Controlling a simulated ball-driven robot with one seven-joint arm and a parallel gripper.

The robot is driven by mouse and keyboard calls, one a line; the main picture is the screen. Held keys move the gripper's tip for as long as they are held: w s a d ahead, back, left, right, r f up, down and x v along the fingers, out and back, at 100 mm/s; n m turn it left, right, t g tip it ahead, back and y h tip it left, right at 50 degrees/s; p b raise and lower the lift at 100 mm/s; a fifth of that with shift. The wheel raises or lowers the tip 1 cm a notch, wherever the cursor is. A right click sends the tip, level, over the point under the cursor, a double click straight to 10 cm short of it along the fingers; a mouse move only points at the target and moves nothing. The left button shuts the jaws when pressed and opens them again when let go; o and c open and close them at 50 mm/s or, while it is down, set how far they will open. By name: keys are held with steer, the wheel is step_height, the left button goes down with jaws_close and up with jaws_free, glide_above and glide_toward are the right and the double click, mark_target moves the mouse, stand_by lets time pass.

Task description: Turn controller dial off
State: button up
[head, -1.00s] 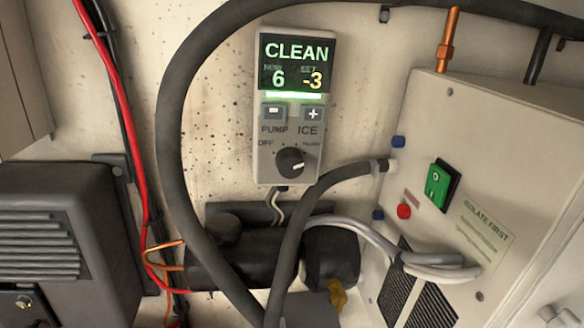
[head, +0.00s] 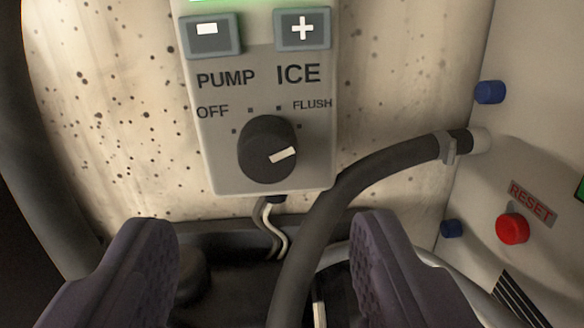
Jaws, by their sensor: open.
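The controller (head: 220,165) is a grey panel on the speckled pale wall, in the upper middle of the head view. Its black dial (head: 265,150) sits near the panel's lower edge. The dial's white pointer mark is on its right side, pointing right and slightly up. "OFF" is printed at the upper left of the dial and "FLUSH" at the upper right, with small dots between. My gripper (head: 265,255) is open and empty. Its two purple fingers stand apart in the lower part of the view, below the dial and not touching it.
A thick dark hose (head: 335,205) curves up past the panel's lower right corner to a fitting on a white unit (head: 510,160). That unit carries a red reset button (head: 512,229) and blue knobs. Another dark hose (head: 30,150) runs along the left. Wires hang below the panel.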

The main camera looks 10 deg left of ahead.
mark_target(267, 159)
steer(key=w, duration=0.2)
steer(key=w+a, duration=0.1)
steer(key=w, duration=0.4)
steer(key=shift+w+a+f, duration=0.1)
steer(key=shift+w+a, duration=0.15)
steer(key=shift+w, duration=0.05)
steer(key=c, duration=1)
steer(key=shift+c, duration=0.2)
